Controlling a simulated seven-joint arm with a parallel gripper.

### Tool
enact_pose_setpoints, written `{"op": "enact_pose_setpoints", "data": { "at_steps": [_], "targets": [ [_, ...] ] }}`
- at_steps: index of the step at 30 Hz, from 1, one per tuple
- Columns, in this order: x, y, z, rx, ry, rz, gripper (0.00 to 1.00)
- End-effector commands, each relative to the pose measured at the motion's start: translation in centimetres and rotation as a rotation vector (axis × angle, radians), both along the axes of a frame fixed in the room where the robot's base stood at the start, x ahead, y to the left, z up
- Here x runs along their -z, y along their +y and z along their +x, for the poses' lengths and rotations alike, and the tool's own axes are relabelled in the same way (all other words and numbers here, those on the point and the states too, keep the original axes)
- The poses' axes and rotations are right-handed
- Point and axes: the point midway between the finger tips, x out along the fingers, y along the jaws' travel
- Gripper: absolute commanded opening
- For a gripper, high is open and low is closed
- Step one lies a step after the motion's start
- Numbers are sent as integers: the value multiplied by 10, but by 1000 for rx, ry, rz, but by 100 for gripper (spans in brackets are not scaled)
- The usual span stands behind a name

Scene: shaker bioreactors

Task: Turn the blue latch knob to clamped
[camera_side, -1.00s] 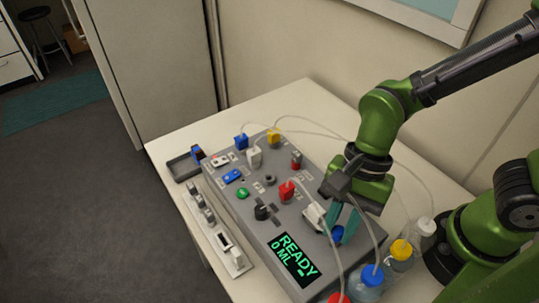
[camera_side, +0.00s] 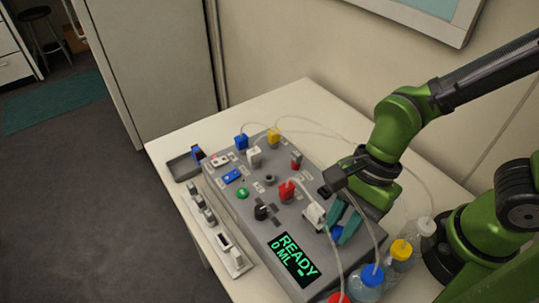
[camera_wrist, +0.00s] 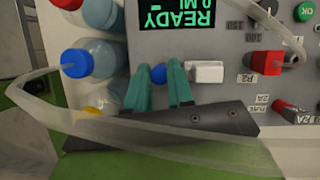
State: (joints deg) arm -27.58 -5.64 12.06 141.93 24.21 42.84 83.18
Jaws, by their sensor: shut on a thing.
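The blue latch knob (camera_side: 336,232) is on the near right part of the grey console (camera_side: 225,208), beside a white block (camera_side: 314,215). My gripper (camera_side: 340,236) has teal fingers, one on each side of the knob, and is shut on it. In the wrist view the round blue top of the knob (camera_wrist: 158,74) shows between the fingertips (camera_wrist: 159,68). The white block (camera_wrist: 206,71) lies just right of the right finger there. The fingers partly hide the knob in the side view, and I cannot read its angle.
The console display (camera_side: 293,259) reads READY, 0 ML. A red knob (camera_side: 287,191) and a black knob (camera_side: 262,212) stand left of my gripper. Bottles with blue (camera_side: 372,274) and yellow (camera_side: 401,250) caps stand close on the right. Clear tubes (camera_wrist: 40,92) loop past my gripper.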

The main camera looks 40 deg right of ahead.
Motion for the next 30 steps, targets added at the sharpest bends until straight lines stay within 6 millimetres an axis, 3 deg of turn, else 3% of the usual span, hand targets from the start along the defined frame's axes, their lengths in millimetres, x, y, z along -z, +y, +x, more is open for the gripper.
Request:
{"op": "enact_pose_setpoints", "data": {
  "at_steps": [1, 2, 7, 19, 23, 30],
  "targets": [
    [0, 0, 0, 2, 2, 1, 0],
    [0, 0, 0, 2, 2, 1, 23],
    [0, 0, 0, 1, 2, 1, 47],
    [-9, -3, 2, 0, -3, 3, 47],
    [-29, -11, 3, 3, -8, 4, 47],
    [-80, -32, 6, 3, -7, 4, 47]
  ]
}}
